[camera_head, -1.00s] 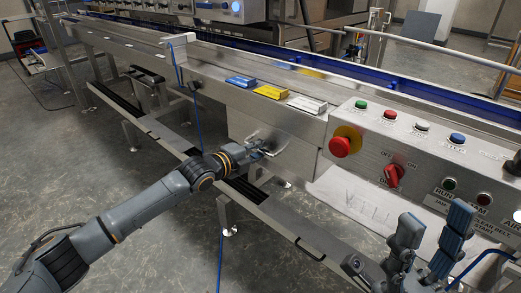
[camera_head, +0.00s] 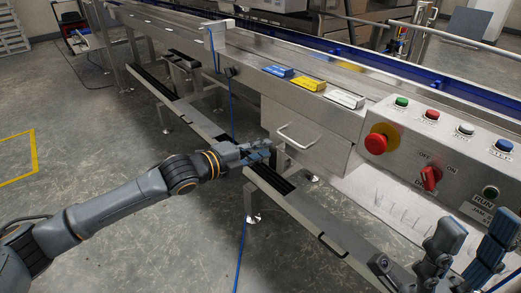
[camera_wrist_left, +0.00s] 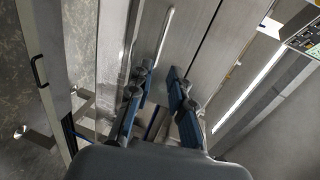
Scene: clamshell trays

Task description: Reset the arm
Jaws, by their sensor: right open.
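My left gripper (camera_head: 262,150) is at the end of my left arm, which comes in from the left. It is just left of the silver bar handle (camera_head: 297,137) on the machine's front panel, apart from it. In the left wrist view the two blue-padded fingers (camera_wrist_left: 160,90) stand apart with nothing between them, and the handle (camera_wrist_left: 164,33) shows beyond them. My right gripper (camera_head: 474,235) is at the lower right, its fingers apart and empty, in front of the control panel.
The control panel (camera_head: 460,152) has a red stop button (camera_head: 376,144) and a red rotary switch (camera_head: 430,178). Blue (camera_head: 278,71), yellow (camera_head: 308,83) and white (camera_head: 345,98) boxes lie on the machine ledge. A lower rail (camera_head: 300,205) runs beneath. The floor at left is open.

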